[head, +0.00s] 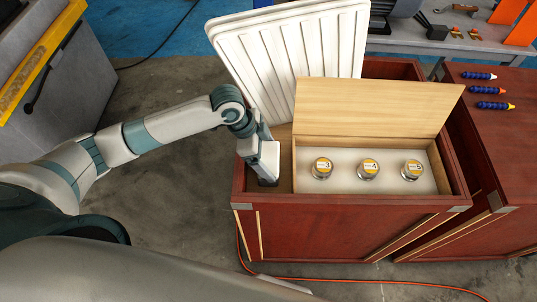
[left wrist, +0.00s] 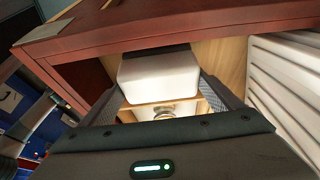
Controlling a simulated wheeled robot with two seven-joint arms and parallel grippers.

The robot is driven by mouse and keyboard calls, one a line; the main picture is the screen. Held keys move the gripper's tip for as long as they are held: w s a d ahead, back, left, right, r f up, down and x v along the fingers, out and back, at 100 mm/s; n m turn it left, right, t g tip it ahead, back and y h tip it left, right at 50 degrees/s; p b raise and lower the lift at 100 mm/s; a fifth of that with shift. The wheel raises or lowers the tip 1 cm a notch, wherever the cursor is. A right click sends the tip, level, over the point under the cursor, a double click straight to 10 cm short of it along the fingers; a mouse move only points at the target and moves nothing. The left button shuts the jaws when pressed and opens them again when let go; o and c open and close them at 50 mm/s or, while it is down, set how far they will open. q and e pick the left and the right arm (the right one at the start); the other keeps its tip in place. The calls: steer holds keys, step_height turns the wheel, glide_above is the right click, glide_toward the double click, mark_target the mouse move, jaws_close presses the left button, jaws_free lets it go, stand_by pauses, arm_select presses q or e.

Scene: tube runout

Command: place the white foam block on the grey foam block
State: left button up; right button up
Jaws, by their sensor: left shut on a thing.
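My left gripper (head: 267,176) points down into the left end of the red-brown wooden crate (head: 330,226). In the left wrist view it is shut on the white foam block (left wrist: 158,76), which sits between its two fingers. A dark strip (left wrist: 156,49), likely the grey foam block, shows just beyond the white block's far edge. I cannot tell whether the two touch. In the head view the gripper hides the white block, and only a dark patch shows at its tip. My right gripper is not in view.
Beside the gripper, a pale wooden box (head: 375,107) with a raised board holds several numbered silver-lidded jars in a white bed. A white ribbed panel (head: 290,50) leans close behind the gripper. A second crate (head: 500,150) with blue tubes stands at right.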

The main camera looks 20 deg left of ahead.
arm_select(q)
steer(key=shift+f, duration=0.1)
steer(key=o, duration=0.9)
steer(key=b+v, duration=0.2)
steer(key=v, duration=1)
